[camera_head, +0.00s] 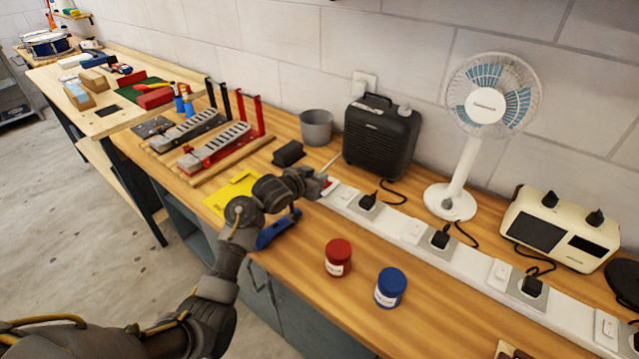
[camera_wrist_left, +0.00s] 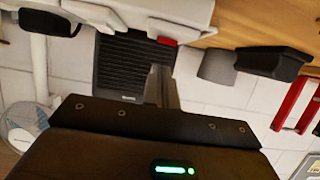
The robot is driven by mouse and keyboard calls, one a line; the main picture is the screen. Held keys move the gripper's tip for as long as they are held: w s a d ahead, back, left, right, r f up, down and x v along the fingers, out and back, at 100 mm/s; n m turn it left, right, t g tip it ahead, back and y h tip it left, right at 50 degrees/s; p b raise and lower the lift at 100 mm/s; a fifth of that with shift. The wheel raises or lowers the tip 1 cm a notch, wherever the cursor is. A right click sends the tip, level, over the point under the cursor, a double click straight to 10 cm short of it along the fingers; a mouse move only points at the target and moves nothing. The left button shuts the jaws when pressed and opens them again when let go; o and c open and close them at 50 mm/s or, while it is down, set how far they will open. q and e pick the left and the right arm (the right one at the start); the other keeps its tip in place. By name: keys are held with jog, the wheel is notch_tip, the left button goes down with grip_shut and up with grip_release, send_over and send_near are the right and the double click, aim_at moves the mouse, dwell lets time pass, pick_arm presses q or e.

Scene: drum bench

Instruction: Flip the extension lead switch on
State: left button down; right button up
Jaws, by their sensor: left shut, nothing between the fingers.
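The long white extension lead (camera_head: 387,217) runs along the bench, with several sockets and black plugs in it. At its left end a small red switch (camera_head: 328,184) shows just beside my left gripper (camera_head: 325,178). In the left wrist view, which is upside down, the white lead (camera_wrist_left: 130,12) lies along the top and the red switch (camera_wrist_left: 167,41) sits at its edge, close by the grey fingers (camera_wrist_left: 166,78). My left gripper is shut and empty. I cannot tell whether it touches the switch, or which way the switch is set. My right gripper is not in view.
A black heater (camera_head: 382,138), a white fan (camera_head: 465,170) and a cream device (camera_head: 560,230) stand behind the lead. A grey pot (camera_head: 316,127) and a black block (camera_head: 288,153) are near the gripper. Red (camera_head: 338,257) and blue (camera_head: 390,287) tubs stand in front.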

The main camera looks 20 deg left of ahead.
pick_arm(q)
jog(key=shift+s+a+f, duration=0.1)
jog(key=shift+s+f, duration=0.1)
jog(key=shift+f, duration=0.8)
jog(key=shift+s+f+p, duration=0.15)
jog(key=shift+f+p, duration=0.15)
jog(key=shift+f, duration=0.05)
jog(key=shift+r+p, duration=0.75)
jog(key=shift+p, duration=0.2)
jog(key=shift+r, duration=0.1)
